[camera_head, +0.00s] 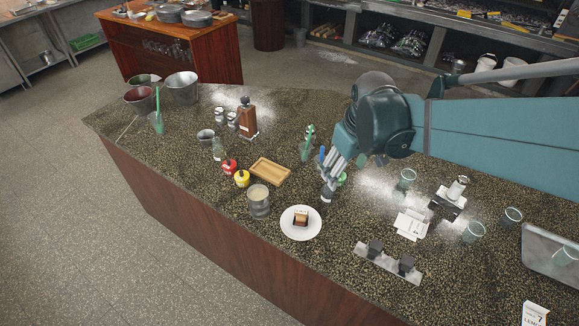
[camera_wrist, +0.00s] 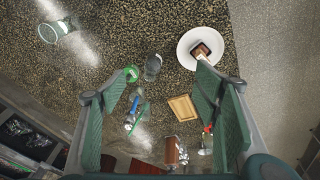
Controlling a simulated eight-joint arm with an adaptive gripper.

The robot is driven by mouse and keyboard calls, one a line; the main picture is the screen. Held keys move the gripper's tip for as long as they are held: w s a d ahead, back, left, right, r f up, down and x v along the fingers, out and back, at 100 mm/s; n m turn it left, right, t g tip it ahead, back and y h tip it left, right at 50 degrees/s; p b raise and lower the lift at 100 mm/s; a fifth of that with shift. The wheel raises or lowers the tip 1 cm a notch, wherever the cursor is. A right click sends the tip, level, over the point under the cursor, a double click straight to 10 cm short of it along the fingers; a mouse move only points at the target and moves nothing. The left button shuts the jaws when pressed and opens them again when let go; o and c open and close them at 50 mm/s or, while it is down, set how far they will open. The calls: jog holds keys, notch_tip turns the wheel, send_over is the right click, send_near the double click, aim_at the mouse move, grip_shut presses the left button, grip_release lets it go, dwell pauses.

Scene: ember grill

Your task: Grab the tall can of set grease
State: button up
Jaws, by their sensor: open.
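A tall metal can (camera_head: 259,203) with a pale, set-looking fill stands upright near the counter's front edge, left of a white plate (camera_head: 288,228). My gripper (camera_head: 334,170) is above the counter, to the right of and apart from the can. In the wrist view my gripper (camera_wrist: 160,92) is open, its two green-padded fingers spread wide with nothing held between them. I cannot make out the can in the wrist view; the right finger covers the area beside the plate (camera_wrist: 186,58).
The plate holds a small brown-and-white item (camera_head: 301,217). A dark jar (camera_head: 327,196) stands below my gripper. Bare counter lies left of the can.

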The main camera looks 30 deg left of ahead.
aim_at(259, 204)
jog(key=s+a+f+n, duration=0.2)
jog(key=a+f, duration=0.3)
jog(key=a, duration=0.3)
jog(key=s+a+f+n+g+h, duration=0.1)
jog(key=s+a+f, duration=0.3)
jog(key=a, duration=0.5)
jog(key=s+a+f+n, duration=0.3)
jog(key=a+f, duration=0.4)
jog(key=a, duration=0.1)
jog(key=shift+s+a+f+g+b, duration=0.15)
jog(key=shift+s+a+g+b, duration=0.1)
jog(key=shift+g+b, duration=0.15)
jog(key=shift+a+f+h, duration=0.15)
jog(key=shift+f+h, duration=0.15)
jog(key=shift+s, duration=0.1)
jog(key=shift+f, duration=0.15)
jog(key=shift+f, duration=1.15)
jog(key=shift+f+p, duration=0.3)
jog(key=shift+f, duration=2.3)
